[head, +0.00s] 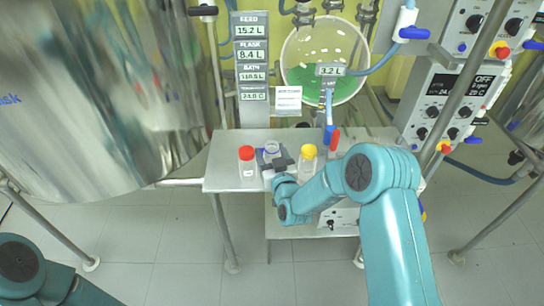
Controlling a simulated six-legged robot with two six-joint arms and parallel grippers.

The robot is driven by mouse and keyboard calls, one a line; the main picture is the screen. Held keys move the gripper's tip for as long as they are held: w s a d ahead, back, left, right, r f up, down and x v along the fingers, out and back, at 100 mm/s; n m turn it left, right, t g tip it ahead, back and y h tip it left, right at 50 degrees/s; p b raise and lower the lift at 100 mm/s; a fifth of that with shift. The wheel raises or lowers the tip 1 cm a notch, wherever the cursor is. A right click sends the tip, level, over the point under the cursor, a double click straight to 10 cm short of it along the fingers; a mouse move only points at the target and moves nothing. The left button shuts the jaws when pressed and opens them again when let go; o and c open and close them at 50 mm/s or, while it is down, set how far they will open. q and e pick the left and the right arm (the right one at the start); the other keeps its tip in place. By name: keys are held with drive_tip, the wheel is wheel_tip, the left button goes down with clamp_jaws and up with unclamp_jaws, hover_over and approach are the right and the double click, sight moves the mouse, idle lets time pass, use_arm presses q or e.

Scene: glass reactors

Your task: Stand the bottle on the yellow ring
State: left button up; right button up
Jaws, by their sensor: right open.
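On a small metal bench (225,180) stand a clear bottle with a red cap (247,164) at the left and a clear bottle with a yellow top (308,160) at the right. A pale, blue-tinted vessel (272,149) is between them, partly hidden by my right gripper (279,163). The right gripper is open, its dark jaws at this middle vessel; I cannot tell whether they touch it. I cannot make out a separate yellow ring on the bench. My left gripper is out of view; only part of that arm shows at lower left.
A large shiny metal vessel (90,90) fills the upper left. A round glass reactor with green liquid (325,85) is behind the bench. Red and blue valve handles (334,138) rise near the yellow-topped bottle. Control panels (455,100) stand at the right. The bench's left front is clear.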

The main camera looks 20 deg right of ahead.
drive_tip(key=shift+w, duration=0.25)
drive_tip(key=c, duration=0.9)
wheel_tip(320, 180, up, 19)
drive_tip(key=s+f, duration=0.8)
drive_tip(key=f, duration=0.4)
drive_tip(key=shift+s+d+f+p, duration=0.15)
drive_tip(key=shift+s+p, duration=0.05)
drive_tip(key=shift+s, duration=1.8)
drive_tip(key=shift+s+d+f+p, duration=0.1)
drive_tip(key=shift+s+f+p, duration=0.05)
drive_tip(key=shift+s, duration=1.85)
